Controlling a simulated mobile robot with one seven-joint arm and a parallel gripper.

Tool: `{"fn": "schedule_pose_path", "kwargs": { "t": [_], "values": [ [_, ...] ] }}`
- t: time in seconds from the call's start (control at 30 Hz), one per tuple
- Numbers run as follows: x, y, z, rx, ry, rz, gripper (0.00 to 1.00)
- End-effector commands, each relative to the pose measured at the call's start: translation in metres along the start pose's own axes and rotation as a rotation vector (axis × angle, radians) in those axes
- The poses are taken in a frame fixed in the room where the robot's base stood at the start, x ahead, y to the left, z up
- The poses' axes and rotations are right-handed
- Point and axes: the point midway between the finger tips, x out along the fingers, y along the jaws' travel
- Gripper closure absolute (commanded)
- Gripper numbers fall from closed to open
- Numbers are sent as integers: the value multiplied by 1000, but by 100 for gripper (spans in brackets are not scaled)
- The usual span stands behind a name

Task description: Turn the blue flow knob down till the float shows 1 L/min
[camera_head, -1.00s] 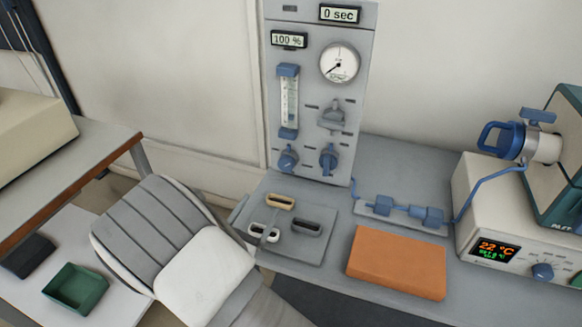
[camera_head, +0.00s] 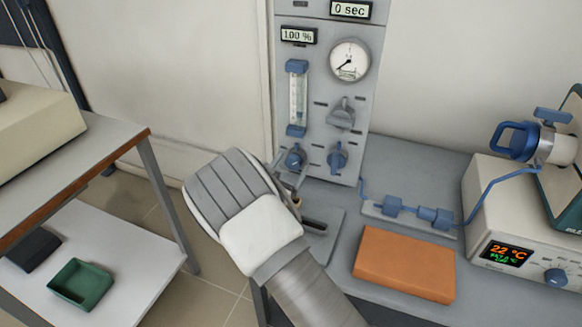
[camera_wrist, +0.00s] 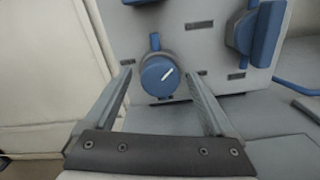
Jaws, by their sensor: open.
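The blue flow knob (camera_head: 295,158) is low on the left of the grey gas panel (camera_head: 374,98), under the flow tube (camera_head: 298,97). In the wrist view the round knob (camera_wrist: 160,76) has a white pointer line slanting up to the right. My gripper (camera_wrist: 162,75) is open, its two fingers on either side of the knob in that view; I cannot tell if they touch it. In the head view my wrist hides most of my gripper (camera_head: 288,185). The float in the tube is too small to read.
A second blue knob (camera_head: 338,157) is right of the flow knob, with a grey knob (camera_head: 341,112) above it. A round gauge (camera_head: 350,60) is higher. An orange block (camera_head: 405,264) and blue fittings (camera_head: 415,212) lie on the bench. A furnace (camera_head: 500,210) stands at the right.

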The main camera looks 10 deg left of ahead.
Motion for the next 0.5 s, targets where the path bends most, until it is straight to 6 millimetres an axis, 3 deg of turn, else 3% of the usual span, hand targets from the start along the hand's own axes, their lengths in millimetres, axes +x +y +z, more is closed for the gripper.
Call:
{"fn": "schedule_pose_path", "kwargs": {
  "t": [0.3,0.5],
  "values": [
    [2,0,0,-1,0,0,13],
    [2,0,0,-1,0,-1,49]
  ]
}}
